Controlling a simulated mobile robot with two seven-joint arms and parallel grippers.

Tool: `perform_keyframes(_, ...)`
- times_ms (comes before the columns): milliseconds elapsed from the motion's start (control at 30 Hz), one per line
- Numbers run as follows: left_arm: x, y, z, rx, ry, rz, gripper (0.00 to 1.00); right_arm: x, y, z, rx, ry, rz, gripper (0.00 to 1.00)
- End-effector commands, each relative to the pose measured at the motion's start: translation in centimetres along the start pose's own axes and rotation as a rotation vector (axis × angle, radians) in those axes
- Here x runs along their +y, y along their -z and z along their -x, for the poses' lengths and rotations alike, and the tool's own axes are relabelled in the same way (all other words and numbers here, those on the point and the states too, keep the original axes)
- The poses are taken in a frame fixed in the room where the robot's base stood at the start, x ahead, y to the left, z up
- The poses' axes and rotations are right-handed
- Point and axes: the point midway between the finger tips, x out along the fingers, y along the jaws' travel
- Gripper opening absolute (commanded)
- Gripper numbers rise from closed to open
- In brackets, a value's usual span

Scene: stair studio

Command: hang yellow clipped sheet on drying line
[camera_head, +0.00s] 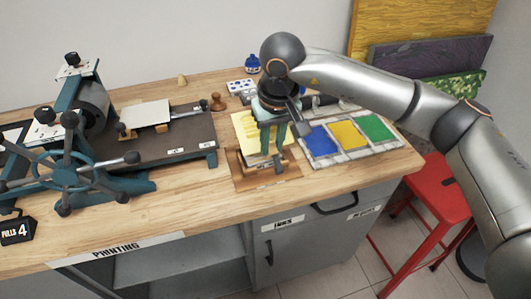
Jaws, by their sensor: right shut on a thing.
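The yellow clipped sheet (246,127) is at a small wooden stand (267,178) on the bench, partly hidden behind my right gripper. My right gripper (273,146) points down over the sheet, with its green fingers in front of it. It is shut on the sheet; the exact grip point and the clip are hard to make out. I cannot tell whether the sheet is clear of the stand. My left gripper is not in view. No drying line shows in this view.
A printing press (75,165) with a spoked wheel fills the bench's left side. A tray with blue, yellow and green ink pads (349,134) lies right of the stand. A red stool (440,188) stands at the right. The bench's front strip (200,215) is clear.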

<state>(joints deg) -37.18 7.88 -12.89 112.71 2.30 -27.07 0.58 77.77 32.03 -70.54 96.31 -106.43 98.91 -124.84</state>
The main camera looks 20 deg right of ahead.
Motion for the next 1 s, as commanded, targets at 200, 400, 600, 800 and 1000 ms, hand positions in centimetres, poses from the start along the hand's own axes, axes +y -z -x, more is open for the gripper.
perform_keyframes(200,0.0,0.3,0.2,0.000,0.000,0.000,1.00,0.0,-0.2,0.8,-0.001,0.000,0.000,0.00)
perform_keyframes(400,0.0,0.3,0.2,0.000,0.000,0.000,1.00,-0.1,-1.9,1.6,0.001,0.000,0.001,0.00)
perform_keyframes(600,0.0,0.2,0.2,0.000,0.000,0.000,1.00,-0.2,-3.7,2.4,0.000,0.000,0.001,0.00)
perform_keyframes(800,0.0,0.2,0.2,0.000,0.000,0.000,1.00,-0.3,-5.5,3.3,0.000,0.001,0.002,0.00)
perform_keyframes(1000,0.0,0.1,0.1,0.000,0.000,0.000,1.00,-0.4,-7.3,4.1,0.001,0.000,0.002,0.00)
